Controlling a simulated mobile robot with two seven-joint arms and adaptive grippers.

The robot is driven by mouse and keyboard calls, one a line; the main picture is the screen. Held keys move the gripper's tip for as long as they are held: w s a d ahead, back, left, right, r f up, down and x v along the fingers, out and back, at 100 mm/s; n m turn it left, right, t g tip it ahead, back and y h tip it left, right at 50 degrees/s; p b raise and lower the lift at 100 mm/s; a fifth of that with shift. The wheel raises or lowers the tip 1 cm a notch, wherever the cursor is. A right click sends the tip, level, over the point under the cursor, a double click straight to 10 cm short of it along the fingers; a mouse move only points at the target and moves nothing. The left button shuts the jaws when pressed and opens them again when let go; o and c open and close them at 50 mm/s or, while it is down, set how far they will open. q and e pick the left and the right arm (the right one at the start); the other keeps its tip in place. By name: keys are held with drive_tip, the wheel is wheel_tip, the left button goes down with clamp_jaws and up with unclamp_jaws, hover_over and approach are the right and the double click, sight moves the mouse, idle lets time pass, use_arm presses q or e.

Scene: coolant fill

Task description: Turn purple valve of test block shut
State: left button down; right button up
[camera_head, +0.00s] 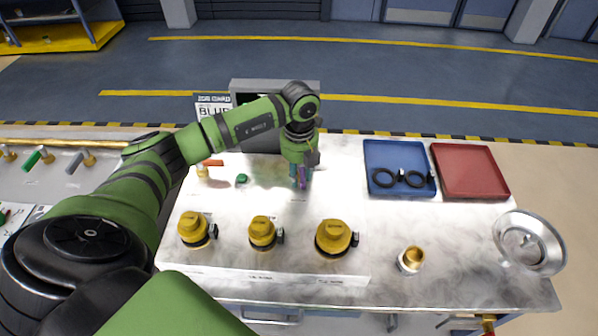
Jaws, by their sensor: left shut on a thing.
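My left arm reaches in from the left, over the white table, and its gripper (301,180) points down near the middle back of the table. The gripper is shut on the purple valve handle (303,183), of which only a small purple piece shows between and beside the fingers. The body of the valve and most of the test block are hidden behind the gripper and wrist, so the handle's angle cannot be told. My right gripper is not in view.
An orange-handled brass valve (203,172) and a green piece (241,179) are left of the gripper. Several yellow caps (262,230) stand in front. A blue tray (400,155) with black rings, a red tray (470,165) and a metal lid (528,243) are at right.

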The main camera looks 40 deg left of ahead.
use_arm(q)
drive_tip(key=n, duration=0.3)
drive_tip(key=shift+d+n, duration=0.3)
drive_tip(key=shift+n, duration=0.1)
drive_tip(key=n, duration=0.4)
drive_tip(key=shift+w+d+n, duration=0.2)
drive_tip(key=shift+n, duration=0.1)
drive_tip(key=n, duration=0.4)
drive_tip(key=shift+w+d+r+n+p, duration=0.1)
drive_tip(key=shift+w+d+n+p, duration=0.05)
drive_tip(key=shift+w+n+p, duration=0.3)
drive_tip(key=shift+n+p, duration=0.1)
drive_tip(key=shift+n, duration=0.8)
drive_tip(key=shift+w+n+p, duration=0.1)
drive_tip(key=shift+n+p, duration=0.1)
drive_tip(key=shift+n, duration=0.85)
drive_tip(key=c, duration=0.9)
unclamp_jaws()
drive_tip(key=shift+c, duration=0.2)
